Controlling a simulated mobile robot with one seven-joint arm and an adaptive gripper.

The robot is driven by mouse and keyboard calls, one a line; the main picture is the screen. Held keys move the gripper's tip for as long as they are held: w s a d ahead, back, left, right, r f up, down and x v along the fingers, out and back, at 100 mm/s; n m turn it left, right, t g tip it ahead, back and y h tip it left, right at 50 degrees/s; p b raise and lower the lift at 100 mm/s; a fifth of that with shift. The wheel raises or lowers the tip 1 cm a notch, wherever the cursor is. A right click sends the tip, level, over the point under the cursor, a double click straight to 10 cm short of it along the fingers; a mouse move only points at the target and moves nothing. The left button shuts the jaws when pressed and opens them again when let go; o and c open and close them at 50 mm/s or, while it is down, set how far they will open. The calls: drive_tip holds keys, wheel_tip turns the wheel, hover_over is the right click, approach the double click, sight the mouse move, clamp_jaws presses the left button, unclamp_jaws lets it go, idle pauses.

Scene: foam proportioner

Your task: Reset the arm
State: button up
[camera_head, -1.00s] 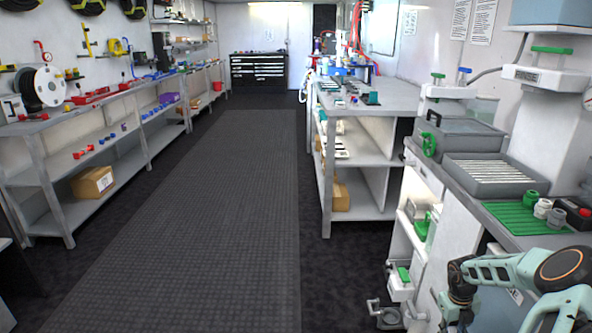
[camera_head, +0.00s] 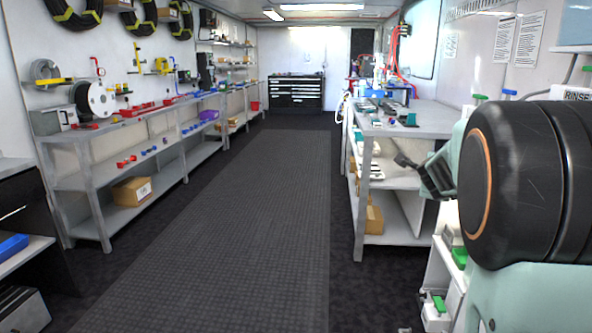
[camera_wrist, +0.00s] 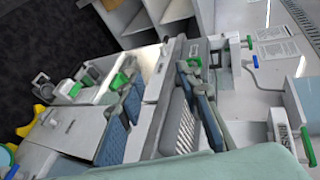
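My teal arm with a large black joint (camera_head: 525,185) is raised close to the body camera at the right. My gripper (camera_head: 425,175) is dark and partly hidden there, in front of the right-hand shelving. In the wrist view, my gripper (camera_wrist: 162,125) has two fingers with blue pads set well apart. Nothing is held between them. Behind the fingers lie the counter and a slatted grey tray (camera_wrist: 184,130), with no clear contact visible.
The right workbench (camera_head: 425,122) stands beyond my arm. Shelves with a cardboard box (camera_head: 130,191) line the left wall. A black drawer cabinet (camera_head: 296,93) stands at the far end. The aisle floor (camera_head: 230,235) is clear. The rinse station's sign (camera_head: 577,95) shows at the right.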

drive_tip(key=s+a+r+n+t+y, duration=0.1)
drive_tip(key=s+a+r+n+y, duration=0.1)
drive_tip(key=s+a+r+y, duration=0.35)
drive_tip(key=s+a+f+n+g+y, duration=0.2)
drive_tip(key=s+a+f+n, duration=0.1)
drive_tip(key=s+a+n, duration=0.75)
drive_tip(key=s+a+f+n+g+h+p, duration=0.1)
drive_tip(key=s+a+f+n+g, duration=0.2)
drive_tip(key=s, duration=0.5)
drive_tip(key=s+a+f+n+g+p, duration=0.1)
drive_tip(key=s+f+n+p, duration=0.2)
drive_tip(key=s, duration=0.5)
drive_tip(key=s+a+f+n+g+h, duration=0.1)
drive_tip(key=s+a+f+n+g, duration=0.15)
drive_tip(key=s+n, duration=0.35)
wheel_tip(320, 180, up, 28)
drive_tip(key=m+p, duration=0.1)
drive_tip(key=p, duration=2.7)
drive_tip(key=shift+s+d+t+p, duration=0.35)
drive_tip(key=shift+s+d, duration=0.1)
